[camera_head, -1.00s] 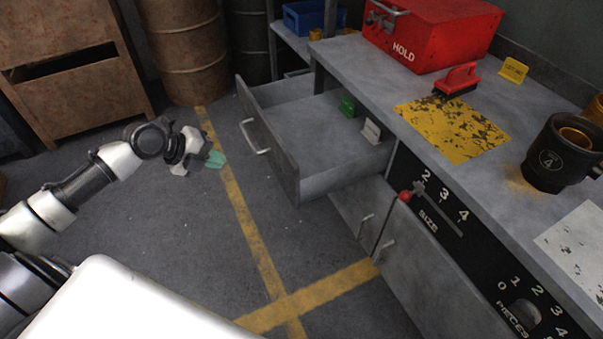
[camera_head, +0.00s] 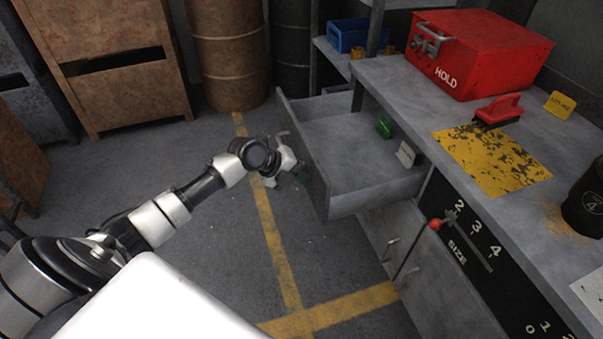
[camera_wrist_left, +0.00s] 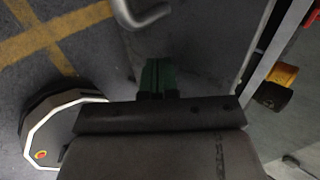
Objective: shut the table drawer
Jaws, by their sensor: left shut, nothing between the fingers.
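The table drawer (camera_head: 340,146) is pulled well out from the left side of the grey workbench. Its inside is visible, with a green block (camera_head: 384,127) and a pale block (camera_head: 405,154) by its far right side. My left gripper (camera_head: 300,177) is at the outer face of the drawer front, close to its handle. In the left wrist view the shut green fingers (camera_wrist_left: 158,76) point toward the drawer front, with the bent handle (camera_wrist_left: 140,14) just ahead of them. Whether the fingertips touch the front I cannot tell. My right gripper is out of view.
A red box (camera_head: 478,52), a red brush (camera_head: 499,110), a yellow worn patch (camera_head: 492,160) and a black mug (camera_head: 588,200) are on the bench top. The floor left of the drawer is clear.

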